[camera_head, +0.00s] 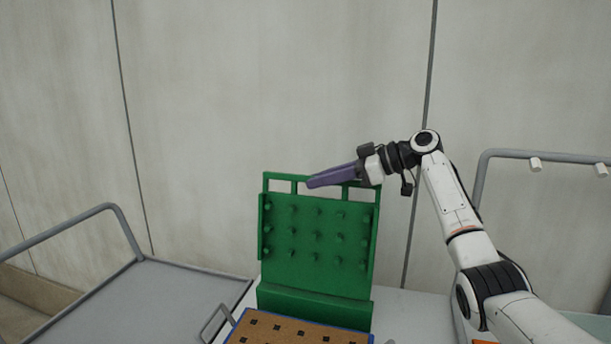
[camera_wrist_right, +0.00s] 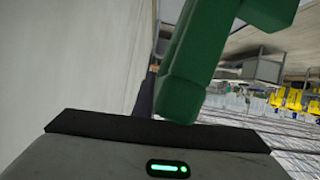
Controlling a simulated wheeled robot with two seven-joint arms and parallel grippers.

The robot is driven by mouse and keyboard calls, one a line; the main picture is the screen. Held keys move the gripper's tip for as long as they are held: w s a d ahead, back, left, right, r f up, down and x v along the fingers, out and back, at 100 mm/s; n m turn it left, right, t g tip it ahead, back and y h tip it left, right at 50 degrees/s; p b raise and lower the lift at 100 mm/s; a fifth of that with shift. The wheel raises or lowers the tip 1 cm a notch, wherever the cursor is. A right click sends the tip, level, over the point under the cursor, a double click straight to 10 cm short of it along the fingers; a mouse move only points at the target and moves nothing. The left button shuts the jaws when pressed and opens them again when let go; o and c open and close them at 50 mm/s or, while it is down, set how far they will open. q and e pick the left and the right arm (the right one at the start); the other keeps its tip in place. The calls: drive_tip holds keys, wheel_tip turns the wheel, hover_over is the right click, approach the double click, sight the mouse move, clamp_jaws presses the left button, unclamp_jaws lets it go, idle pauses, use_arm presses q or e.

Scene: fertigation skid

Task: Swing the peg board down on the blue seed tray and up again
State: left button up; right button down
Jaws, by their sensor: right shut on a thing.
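The green peg board (camera_head: 318,237) stands upright behind the seed tray, its several pegs facing me. A green handle bar runs along its top edge. The blue seed tray (camera_head: 300,332) lies in front of the board's foot, filled with brown soil with dark holes; its near part is cut off. My right gripper (camera_head: 318,182) reaches in from the right at the board's top bar and is shut on it; its purple fingers hide part of the bar. In the right wrist view a green part of the board (camera_wrist_right: 200,65) fills the space before the gripper. My left gripper is not in view.
A grey table with a tube rail (camera_head: 75,232) stands at the left. Another tube rail with white pegs (camera_head: 540,155) stands at the right. A pale wall (camera_head: 270,80) is behind the board. A small metal handle (camera_head: 215,322) is beside the tray.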

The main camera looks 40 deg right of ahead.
drive_tip(key=shift+d+f, duration=0.15)
drive_tip(key=shift+f, duration=0.25)
drive_tip(key=c, duration=2.1)
unclamp_jaws()
drive_tip(key=o, duration=0.3)
drive_tip(key=shift+w+d+f, duration=0.1)
drive_tip(key=shift+w+d, duration=0.05)
drive_tip(key=shift+w, duration=0.05)
drive_tip(key=shift+o, duration=0.2)
drive_tip(key=shift+r, duration=0.2)
drive_tip(key=shift+s+d+r, duration=0.15)
drive_tip(key=shift+s+d, duration=0.15)
drive_tip(key=shift+s, duration=0.1)
drive_tip(key=b+v, duration=0.2)
drive_tip(key=v, duration=0.7)
drive_tip(key=shift+s+d, duration=0.1)
